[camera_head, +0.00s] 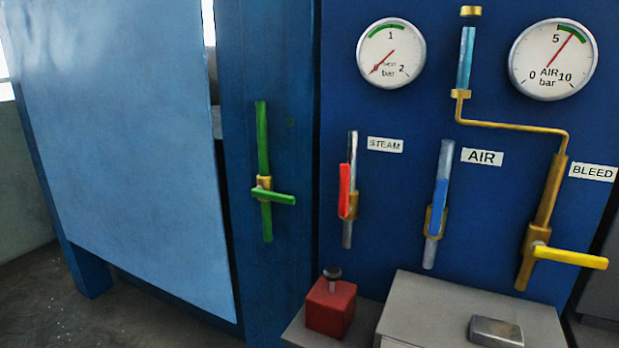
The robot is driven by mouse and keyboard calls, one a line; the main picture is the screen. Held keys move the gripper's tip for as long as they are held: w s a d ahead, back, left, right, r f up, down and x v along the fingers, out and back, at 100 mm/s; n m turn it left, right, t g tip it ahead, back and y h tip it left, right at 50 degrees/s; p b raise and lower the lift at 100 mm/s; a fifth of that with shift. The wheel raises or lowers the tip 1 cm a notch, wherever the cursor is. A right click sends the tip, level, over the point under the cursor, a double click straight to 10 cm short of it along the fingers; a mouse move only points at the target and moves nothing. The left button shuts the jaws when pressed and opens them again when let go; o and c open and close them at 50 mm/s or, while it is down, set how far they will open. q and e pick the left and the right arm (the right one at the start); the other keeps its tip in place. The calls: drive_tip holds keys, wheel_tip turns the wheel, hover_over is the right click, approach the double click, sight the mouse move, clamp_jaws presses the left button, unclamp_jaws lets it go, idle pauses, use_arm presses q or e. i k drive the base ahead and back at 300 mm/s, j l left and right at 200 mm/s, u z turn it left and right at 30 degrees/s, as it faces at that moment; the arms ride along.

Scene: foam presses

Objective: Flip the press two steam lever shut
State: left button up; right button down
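The steam lever (344,191) is a red handle on a short grey vertical pipe with a brass valve body (352,205). The handle stands upright, in line with its pipe. A white STEAM label (385,145) is at the upper right of it. No press number can be read in this view. Neither of my grippers shows in the head view.
Right of it are a blue AIR lever (440,207), upright, and a yellow BLEED lever (570,256), across its pipe. A green lever (272,195) lies across its pipe at left. Gauges (391,53) (553,59) hang above. A red box (330,306) and grey cabinet (440,295) stand below.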

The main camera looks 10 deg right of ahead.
sight(344, 208)
drive_tip(key=i+j, duration=0.2)
drive_tip(key=j, duration=0.2)
drive_tip(key=i+j+z, duration=0.1)
drive_tip(key=j, duration=0.25)
drive_tip(key=i+j+z, duration=0.1)
drive_tip(key=i+j, duration=0.2)
drive_tip(key=j, duration=0.15)
